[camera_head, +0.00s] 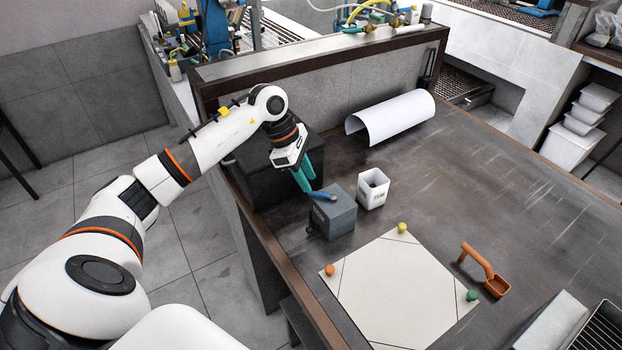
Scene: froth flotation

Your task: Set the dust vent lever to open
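A grey box (333,218) stands on the dark bench with a short blue lever (325,196) on its top and a dark label beside it. The lever lies nearly flat, pointing toward the left and right sides of the box top; I cannot read which setting it is at. My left gripper (307,184), with teal fingers, points down just behind and left of the lever. I cannot tell whether it touches the lever, and the small gap between its fingers is unclear. My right gripper is not in view.
A white open container (373,189) stands right beside the box. A pale square sheet (395,290) with coloured balls at its corners lies in front. An orange scoop (487,271) lies to the right. A black box (268,175) sits behind my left gripper. The bench's right middle is clear.

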